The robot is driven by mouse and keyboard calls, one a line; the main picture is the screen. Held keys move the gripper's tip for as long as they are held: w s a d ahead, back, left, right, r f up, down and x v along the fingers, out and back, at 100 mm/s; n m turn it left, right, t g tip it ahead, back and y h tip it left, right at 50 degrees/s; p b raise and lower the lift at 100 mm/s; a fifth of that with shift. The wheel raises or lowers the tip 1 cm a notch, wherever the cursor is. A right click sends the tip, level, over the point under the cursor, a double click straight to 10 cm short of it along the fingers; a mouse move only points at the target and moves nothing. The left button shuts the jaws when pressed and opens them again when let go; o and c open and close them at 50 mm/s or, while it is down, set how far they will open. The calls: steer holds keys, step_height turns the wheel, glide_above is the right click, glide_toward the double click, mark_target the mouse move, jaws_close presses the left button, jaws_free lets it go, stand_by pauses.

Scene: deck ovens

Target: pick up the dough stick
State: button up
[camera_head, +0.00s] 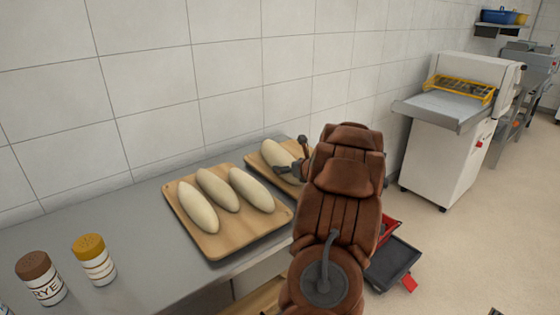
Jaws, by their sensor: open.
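Several pale dough sticks lie on two wooden boards on the grey counter. Three dough sticks, the left one (198,208), the middle one (218,189) and the right one (252,190), lie side by side on the nearer board (220,240). Another dough stick (277,153) lies on the farther board (256,163), partly hidden by my gripper and arm. My gripper (292,158) is open over the right part of the farther board, close to that dough stick. I cannot tell whether it touches it.
A rye shaker (42,278) with a brown lid and a yellow-lidded shaker (94,260) stand at the counter's (140,220) front left. A tiled wall (145,80) runs behind. A white machine (450,140) stands on the floor at right. A dark tray (398,264) sits low beside my arm.

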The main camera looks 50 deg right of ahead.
steer(key=c, duration=1.4)
steer(key=shift+o, duration=0.2)
